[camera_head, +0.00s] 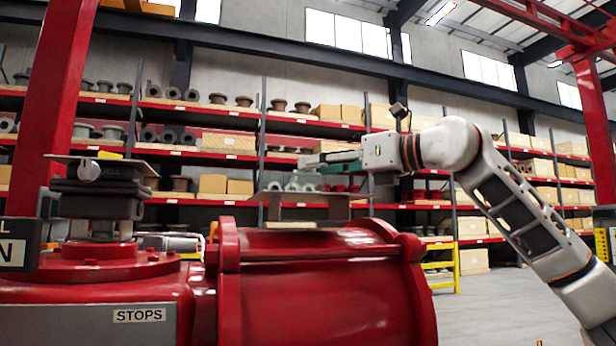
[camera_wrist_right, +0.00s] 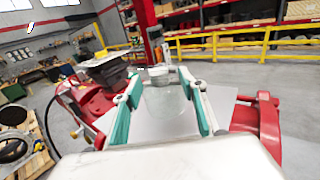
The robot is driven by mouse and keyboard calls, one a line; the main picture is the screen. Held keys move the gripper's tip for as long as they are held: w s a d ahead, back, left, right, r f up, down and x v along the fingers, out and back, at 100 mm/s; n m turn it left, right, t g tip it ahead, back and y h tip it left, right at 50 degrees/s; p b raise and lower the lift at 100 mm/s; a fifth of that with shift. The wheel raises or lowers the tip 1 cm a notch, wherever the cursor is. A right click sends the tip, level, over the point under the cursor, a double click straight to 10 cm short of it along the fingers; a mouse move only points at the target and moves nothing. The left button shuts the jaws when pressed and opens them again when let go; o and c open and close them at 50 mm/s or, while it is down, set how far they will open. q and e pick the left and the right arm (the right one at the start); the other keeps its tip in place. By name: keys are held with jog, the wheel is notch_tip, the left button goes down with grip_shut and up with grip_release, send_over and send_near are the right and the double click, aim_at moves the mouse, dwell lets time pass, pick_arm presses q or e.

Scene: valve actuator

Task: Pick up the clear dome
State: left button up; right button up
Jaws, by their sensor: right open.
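The clear dome (camera_wrist_right: 165,98) is a see-through rounded piece in the right wrist view. It shows between the two green-padded fingers of my right gripper (camera_wrist_right: 160,76), over a flat grey plate (camera_wrist_right: 226,106). The fingers are open, with one on each side of the dome; I cannot tell whether either touches it. In the head view my right gripper (camera_head: 308,163) reaches in from the right, above the raised grey plate (camera_head: 335,197) on the red actuator (camera_head: 325,285). I cannot make out the dome clearly there. My left gripper is not in view.
A dark switch box (camera_head: 98,195) with a top plate stands on the actuator's left part. Red uprights (camera_head: 62,95) and loaded shelves (camera_head: 235,130) stand behind. A yellow rail (camera_head: 445,267) is at the back. Open floor (camera_head: 500,300) lies at right.

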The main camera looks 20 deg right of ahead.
jog(key=x, duration=0.3)
jog(key=shift+w+a, duration=0.1)
jog(key=shift+a, duration=0.1)
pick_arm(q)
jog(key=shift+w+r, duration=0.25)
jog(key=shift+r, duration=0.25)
pick_arm(e)
jog(key=shift+d, duration=0.1)
grip_shut()
pick_arm(q)
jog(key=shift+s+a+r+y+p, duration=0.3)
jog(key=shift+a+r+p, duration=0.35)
jog(key=shift+p, duration=0.9)
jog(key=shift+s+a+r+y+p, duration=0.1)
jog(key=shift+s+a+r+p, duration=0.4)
jog(key=shift+p, duration=1.05)
pick_arm(e)
notch_tip(320, 180, up, 20)
